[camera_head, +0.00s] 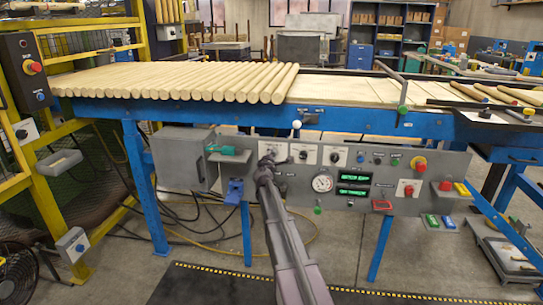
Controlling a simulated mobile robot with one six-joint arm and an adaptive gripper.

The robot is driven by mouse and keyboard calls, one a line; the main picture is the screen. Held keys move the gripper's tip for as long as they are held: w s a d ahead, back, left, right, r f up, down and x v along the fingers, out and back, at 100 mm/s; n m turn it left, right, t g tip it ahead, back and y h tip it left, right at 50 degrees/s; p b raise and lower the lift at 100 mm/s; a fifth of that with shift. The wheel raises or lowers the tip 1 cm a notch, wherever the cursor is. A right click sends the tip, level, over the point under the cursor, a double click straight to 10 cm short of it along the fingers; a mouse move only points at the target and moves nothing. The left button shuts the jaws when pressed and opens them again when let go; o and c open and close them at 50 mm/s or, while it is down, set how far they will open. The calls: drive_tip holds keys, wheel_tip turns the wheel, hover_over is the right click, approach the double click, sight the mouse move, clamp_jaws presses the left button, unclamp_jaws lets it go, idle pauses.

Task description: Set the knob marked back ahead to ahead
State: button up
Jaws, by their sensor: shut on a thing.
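The grey control panel (230,172) hangs below the blue line frame. My gripper (268,160) reaches up to its left part, in front of a white label plate (274,147). The gripper is shut on a knob at this plate. The gripper hides the knob, so its pointer direction cannot be seen. The lettering is too small to read. Two similar plates with dark knobs, a nearer one (303,155) and a farther one (335,157), sit just right of the gripper.
A round gauge (322,183) and green displays (354,178) are right of my arm. A red mushroom button (419,164) is at the panel's right. A green-handled tool (224,150) lies on a small shelf at left. Turned wood rods (180,82) lie above.

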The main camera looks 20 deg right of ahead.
drive_tip(key=shift+w, duration=0.15)
drive_tip(key=o, duration=1.1)
drive_tip(key=shift+o, duration=0.2)
drive_tip(key=v, duration=1.2)
